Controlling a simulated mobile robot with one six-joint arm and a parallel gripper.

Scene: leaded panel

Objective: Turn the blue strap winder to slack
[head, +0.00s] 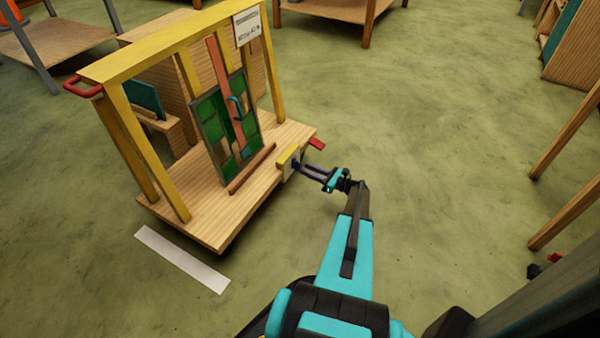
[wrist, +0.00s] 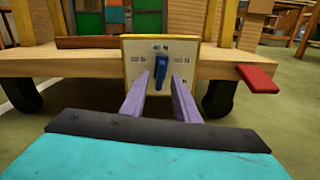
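The blue strap winder (wrist: 161,72) is a small blue lever on a pale plate (wrist: 185,50) with a yellow edge, fixed to the front edge of the wooden cart. It stands close to upright, and the small print around it is too blurred to read. My gripper (wrist: 160,82) is in front of the plate, its two purple fingers apart on either side of the lever's lower end. I cannot tell whether they touch it. In the head view my gripper (head: 298,165) reaches the plate (head: 289,160) from the right, and the lever is largely hidden.
The wooden cart (head: 225,215) has a yellow frame and carries a leaded panel (head: 212,115) with green panes. A red pedal (wrist: 257,78) sticks out right of the plate. A red handle (head: 82,88) is on the frame's left. A white strip (head: 182,259) lies on open floor.

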